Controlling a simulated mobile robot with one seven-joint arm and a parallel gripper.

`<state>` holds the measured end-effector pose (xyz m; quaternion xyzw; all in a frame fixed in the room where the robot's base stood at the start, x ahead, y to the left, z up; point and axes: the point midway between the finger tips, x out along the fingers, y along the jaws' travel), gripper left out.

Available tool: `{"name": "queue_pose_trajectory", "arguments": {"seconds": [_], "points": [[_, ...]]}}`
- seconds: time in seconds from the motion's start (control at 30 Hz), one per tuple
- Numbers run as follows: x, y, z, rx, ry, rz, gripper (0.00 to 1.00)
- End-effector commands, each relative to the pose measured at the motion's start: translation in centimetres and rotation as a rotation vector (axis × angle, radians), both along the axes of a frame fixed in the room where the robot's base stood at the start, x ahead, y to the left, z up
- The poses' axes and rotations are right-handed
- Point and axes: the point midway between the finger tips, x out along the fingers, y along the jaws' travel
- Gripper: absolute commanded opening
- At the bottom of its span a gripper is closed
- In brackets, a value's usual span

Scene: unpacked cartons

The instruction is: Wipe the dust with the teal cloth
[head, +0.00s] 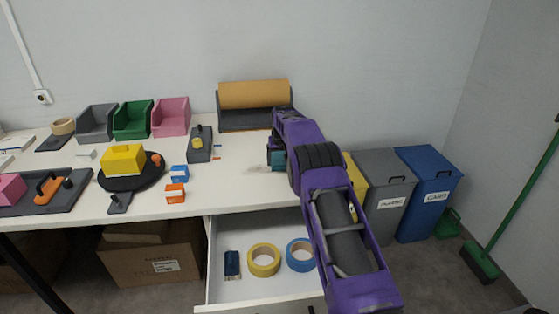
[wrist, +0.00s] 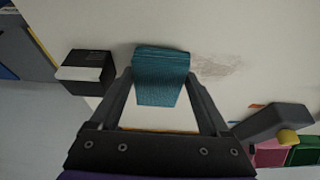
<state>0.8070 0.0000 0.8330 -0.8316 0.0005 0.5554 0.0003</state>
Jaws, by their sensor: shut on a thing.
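My gripper (wrist: 160,82) is shut on the teal cloth (wrist: 162,66), a folded ribbed pad held between its two fingers. In the head view the cloth (head: 277,161) shows partly behind my purple arm, low over the right part of the white table. Whether its underside touches the tabletop cannot be told. The dust (wrist: 215,67) is a faint grey-brown smear on the table, just right of the cloth in the wrist view. In the head view the dust (head: 257,168) shows as a pale smudge just left of the cloth.
A black box (wrist: 86,70) stands left of my gripper in the wrist view. A brown roll on a dark holder (head: 253,95) stands at the table's back. An open drawer (head: 265,289) juts out below, holding tape rolls. Bins and blocks occupy the table's left.

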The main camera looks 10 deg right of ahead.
Motion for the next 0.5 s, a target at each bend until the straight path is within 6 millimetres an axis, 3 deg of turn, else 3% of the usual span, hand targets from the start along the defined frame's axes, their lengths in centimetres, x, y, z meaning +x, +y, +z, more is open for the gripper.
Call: {"name": "queue_pose_trajectory", "arguments": {"seconds": [0.5], "points": [[-0.01, 0.0, -1.13, 0.0, 0.0, 0.0, 0.18]]}}
